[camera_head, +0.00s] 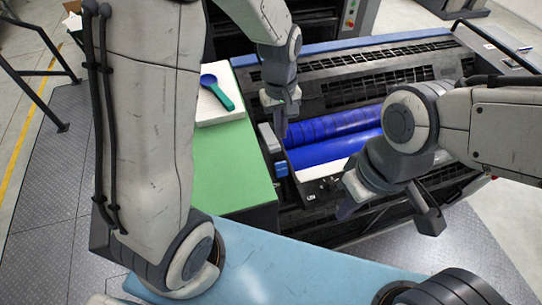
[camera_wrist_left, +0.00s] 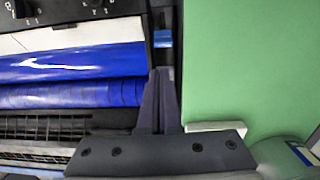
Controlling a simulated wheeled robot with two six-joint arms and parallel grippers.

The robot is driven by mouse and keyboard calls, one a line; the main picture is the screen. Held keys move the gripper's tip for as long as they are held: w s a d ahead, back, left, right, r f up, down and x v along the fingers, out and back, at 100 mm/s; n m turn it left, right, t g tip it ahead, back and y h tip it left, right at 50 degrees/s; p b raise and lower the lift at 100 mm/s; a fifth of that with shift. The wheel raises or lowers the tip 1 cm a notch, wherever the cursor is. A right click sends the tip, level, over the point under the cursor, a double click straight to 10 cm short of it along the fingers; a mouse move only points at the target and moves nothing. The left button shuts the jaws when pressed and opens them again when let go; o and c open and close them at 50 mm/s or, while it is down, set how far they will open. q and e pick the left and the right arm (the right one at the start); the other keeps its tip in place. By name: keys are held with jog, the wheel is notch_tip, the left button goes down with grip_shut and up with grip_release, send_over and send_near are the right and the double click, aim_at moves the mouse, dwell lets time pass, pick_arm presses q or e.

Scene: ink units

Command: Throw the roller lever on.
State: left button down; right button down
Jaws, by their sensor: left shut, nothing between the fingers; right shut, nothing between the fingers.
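A grey lever-like bar (camera_head: 268,137) stands at the left end of the blue rollers (camera_head: 325,152), with a small blue block (camera_head: 281,171) just in front of it. The blue block also shows in the left wrist view (camera_wrist_left: 163,39), just beyond the fingertips. I cannot tell whether bar and block are one lever. My left gripper (camera_head: 284,134) is shut and empty, pointing down beside the bar; its fingers (camera_wrist_left: 160,72) show shut in the left wrist view. Whether they touch the bar is not clear. My right gripper (camera_head: 347,208) is shut and empty, over the machine's front edge.
A green tabletop (camera_head: 232,165) lies left of the rollers, bearing a white pad (camera_head: 212,107) and a blue-green tool (camera_head: 216,90). A light-blue surface (camera_head: 290,262) lies in front. Black slotted covers (camera_head: 365,65) lie behind the rollers. Knobs (camera_wrist_left: 62,8) show in the left wrist view.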

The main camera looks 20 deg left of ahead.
aim_at(283, 182)
pick_arm(q)
jog(key=shift+s+a+f, duration=0.3)
jog(key=shift+s, duration=0.1)
pick_arm(e)
jog(key=shift+s+a+f+m, duration=0.1)
jog(key=shift+s+a+m, duration=0.05)
jog(key=shift+a+m, duration=0.25)
pick_arm(q)
jog(key=shift+f, duration=0.1)
